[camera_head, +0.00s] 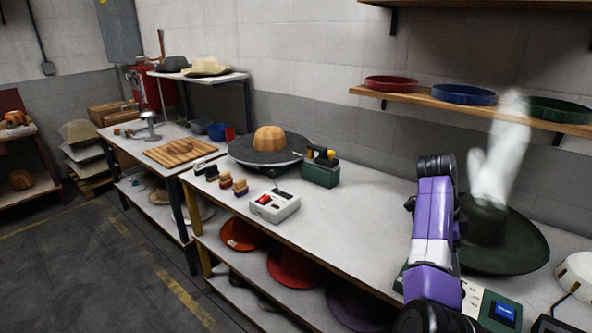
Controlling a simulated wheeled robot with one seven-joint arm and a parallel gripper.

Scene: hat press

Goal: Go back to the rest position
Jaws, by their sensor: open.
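My purple and white arm with black joints rises at the lower right of the head view, over the long worktable (345,215). My gripper cannot be made out; the arm's own links seem to hide it. Small dark parts show beside the purple link, too unclear to name. A dark green wide-brimmed hat (515,245) is just right of the arm, with white steam (500,150) rising above its crown. I cannot tell whether the arm touches the hat.
A press with a wooden crown block (269,140) and a control box (274,205) stand on the table. A green panel with a blue button (503,311) is at the lower right. A wall shelf (410,98) holds red, blue and green items. Floor at left is clear.

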